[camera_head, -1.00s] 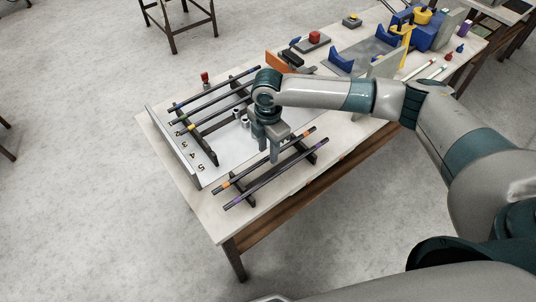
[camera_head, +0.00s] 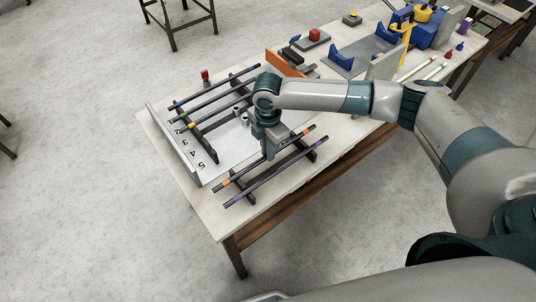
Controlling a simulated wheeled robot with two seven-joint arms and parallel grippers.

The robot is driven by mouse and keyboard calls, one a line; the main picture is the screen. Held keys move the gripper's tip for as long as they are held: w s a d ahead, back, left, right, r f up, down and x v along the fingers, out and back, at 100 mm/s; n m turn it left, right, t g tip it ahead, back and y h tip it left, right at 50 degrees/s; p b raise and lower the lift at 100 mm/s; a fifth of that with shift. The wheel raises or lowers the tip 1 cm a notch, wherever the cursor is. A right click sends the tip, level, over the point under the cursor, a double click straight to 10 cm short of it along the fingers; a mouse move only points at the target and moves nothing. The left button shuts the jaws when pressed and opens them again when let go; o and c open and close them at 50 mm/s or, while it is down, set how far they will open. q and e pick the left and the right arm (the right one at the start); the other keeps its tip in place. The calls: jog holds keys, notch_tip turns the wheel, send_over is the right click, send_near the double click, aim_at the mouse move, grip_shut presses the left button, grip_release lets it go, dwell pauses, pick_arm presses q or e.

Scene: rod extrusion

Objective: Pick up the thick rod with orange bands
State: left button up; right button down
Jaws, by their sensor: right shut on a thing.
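The dark rod with orange bands (camera_head: 239,179) lies on a dark rack at the near side of the table. It slopes from lower left to upper right. My right gripper (camera_head: 269,155) points down over the middle of this rod and is shut on it. The gripper hides the part of the rod between its fingers. The rod still appears at rack height. A rod with purple bands (camera_head: 262,184) lies parallel on the near side, apart from the gripper. My left gripper is out of view.
Several dark rods, one with a yellow band (camera_head: 216,114), lie on another rack (camera_head: 204,146) over a numbered grey plate (camera_head: 222,158). Blue supports (camera_head: 341,61), an orange block (camera_head: 284,64) and a grey upright plate (camera_head: 385,65) stand farther back.

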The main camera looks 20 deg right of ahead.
jog(key=shift+r+b, duration=0.45)
jog(key=shift+r, duration=0.3)
notch_tip(320, 180, up, 2)
jog(key=shift+r+b, duration=0.25)
jog(key=shift+b, duration=0.35)
jog(key=s+d+r+b, duration=0.2)
jog(key=s+d+r, duration=0.4)
jog(key=s, duration=0.3)
jog(key=shift+s+d+r+b, duration=0.2)
jog(key=shift+s+r+b, duration=0.2)
jog(key=shift+r, duration=0.1)
